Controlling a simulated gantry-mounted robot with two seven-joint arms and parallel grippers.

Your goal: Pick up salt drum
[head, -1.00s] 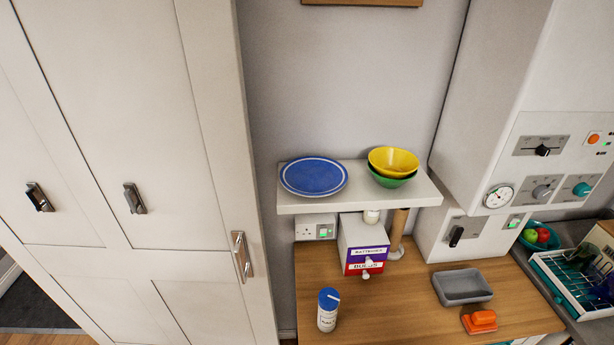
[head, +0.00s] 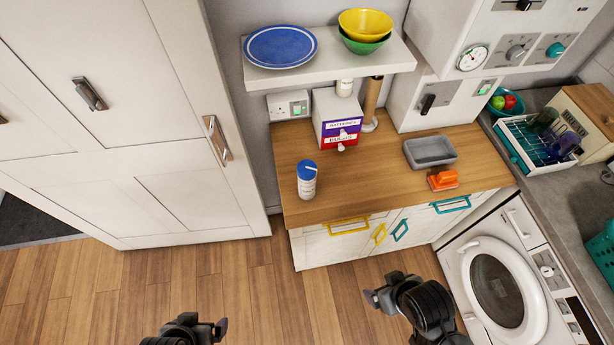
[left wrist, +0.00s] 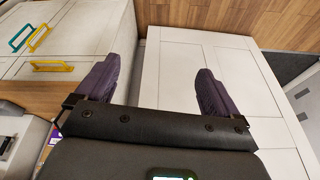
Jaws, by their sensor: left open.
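The salt drum (head: 307,180), a white cylinder with a blue lid, stands upright near the left front of the wooden worktop (head: 370,190). My left gripper (head: 190,328) is low at the bottom edge of the head view, in front of the worktop and well away from the drum. In the left wrist view its jaws (left wrist: 158,70) are spread with nothing between them. My right gripper (head: 385,288) is in front of the drawers, apart from the drum; its jaw opening is unclear. I cannot make out the drum in the left wrist view.
A shelf (head: 330,72) with a blue plate (head: 281,47) and bowls (head: 366,24) overhangs the back of the worktop. A small drawer box (head: 336,118), grey tray (head: 430,151) and orange object (head: 442,180) stand right of the drum. A tall cabinet (head: 180,180) is left.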

